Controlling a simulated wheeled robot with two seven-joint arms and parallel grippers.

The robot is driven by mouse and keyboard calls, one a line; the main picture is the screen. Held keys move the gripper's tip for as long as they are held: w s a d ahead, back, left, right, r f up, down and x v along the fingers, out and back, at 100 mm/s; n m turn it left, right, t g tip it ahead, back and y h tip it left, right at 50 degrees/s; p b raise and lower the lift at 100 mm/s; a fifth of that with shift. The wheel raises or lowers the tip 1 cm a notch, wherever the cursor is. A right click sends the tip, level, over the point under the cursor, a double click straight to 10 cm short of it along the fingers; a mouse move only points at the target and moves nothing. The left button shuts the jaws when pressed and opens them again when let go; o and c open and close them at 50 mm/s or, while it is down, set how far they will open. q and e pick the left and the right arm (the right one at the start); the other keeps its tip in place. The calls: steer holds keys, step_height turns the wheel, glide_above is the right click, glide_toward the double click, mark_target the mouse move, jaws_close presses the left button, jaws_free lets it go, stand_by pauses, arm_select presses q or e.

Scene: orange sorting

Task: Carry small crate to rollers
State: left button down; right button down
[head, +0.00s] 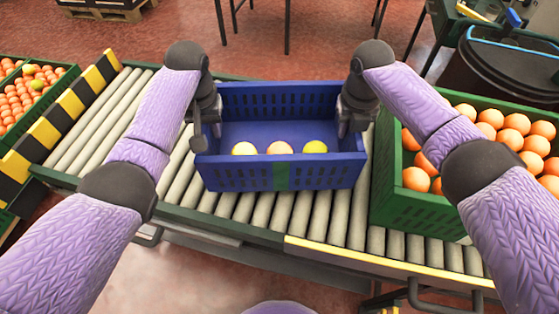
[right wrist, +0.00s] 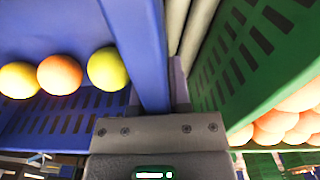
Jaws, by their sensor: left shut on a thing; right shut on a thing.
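The small blue crate (head: 345,172) is upright at the middle of the roller conveyor (head: 332,212); I cannot tell whether its base touches the rollers. Three fruits lie inside along its near wall: a yellow one (head: 244,148), an orange one (head: 280,148) and a yellow-green one (head: 315,147). My left gripper (head: 200,138) is shut on the crate's left wall. My right gripper (head: 352,122) is shut on its right wall. In the right wrist view that blue wall (right wrist: 138,45) runs into the right gripper (right wrist: 160,105); the fingertips are mostly hidden.
A green crate (head: 385,200) full of oranges stands close on the right, with a narrow gap. Bare rollers (head: 105,120) lie left, up to a yellow-black striped barrier (head: 75,95). Beyond it is another green crate (head: 62,88) of oranges. A dark bin (head: 510,70) stands at back right.

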steer(key=shift+f, duration=0.1)
